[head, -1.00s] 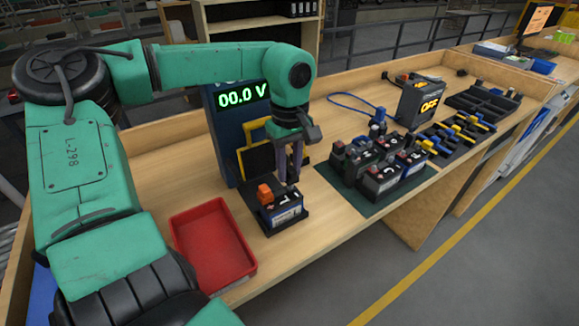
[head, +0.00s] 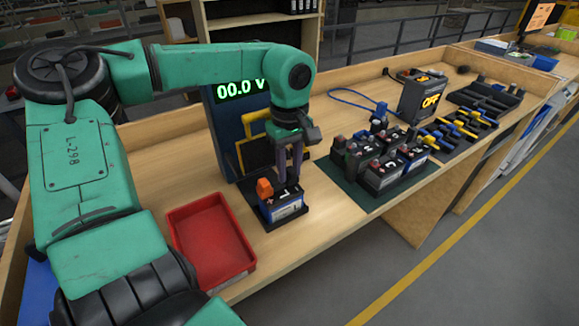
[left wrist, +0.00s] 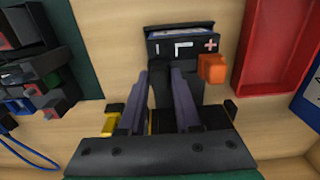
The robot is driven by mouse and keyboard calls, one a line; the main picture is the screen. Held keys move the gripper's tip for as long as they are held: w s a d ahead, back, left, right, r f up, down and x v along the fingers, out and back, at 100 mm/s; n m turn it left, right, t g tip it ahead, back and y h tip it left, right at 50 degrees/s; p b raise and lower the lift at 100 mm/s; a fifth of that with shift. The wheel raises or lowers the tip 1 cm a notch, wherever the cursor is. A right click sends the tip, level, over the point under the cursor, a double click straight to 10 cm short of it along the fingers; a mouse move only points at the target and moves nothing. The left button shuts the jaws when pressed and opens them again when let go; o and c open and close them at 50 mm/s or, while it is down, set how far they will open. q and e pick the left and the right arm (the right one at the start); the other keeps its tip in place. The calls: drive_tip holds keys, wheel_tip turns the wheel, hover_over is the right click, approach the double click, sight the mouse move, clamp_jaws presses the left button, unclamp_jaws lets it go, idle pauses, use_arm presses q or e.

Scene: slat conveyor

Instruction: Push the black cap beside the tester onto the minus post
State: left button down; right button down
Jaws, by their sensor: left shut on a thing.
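The battery (head: 283,208) stands on a black base in front of the tester (head: 228,125), whose display reads 00.0 V. An orange cap (head: 265,188) sits on its plus post; it also shows in the left wrist view (left wrist: 212,68). My left gripper (head: 293,180) points down at the battery's other end, where the minus post is hidden. In the left wrist view its fingers (left wrist: 161,85) are shut on the black cap (left wrist: 160,68), seen as a dark piece between them. I cannot tell whether the cap touches the post. My right gripper is not in view.
A red tray (head: 212,245) lies left of the battery. A green mat (head: 352,193) with several dark batteries lies to the right. Bare wood lies between battery and mat.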

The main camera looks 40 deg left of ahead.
use_arm(q)
drive_tip(key=c, duration=0.5)
unclamp_jaws()
wheel_tip(320, 180, up, 14)
drive_tip(key=shift+r+b, duration=0.25)
drive_tip(key=shift+b, duration=0.25)
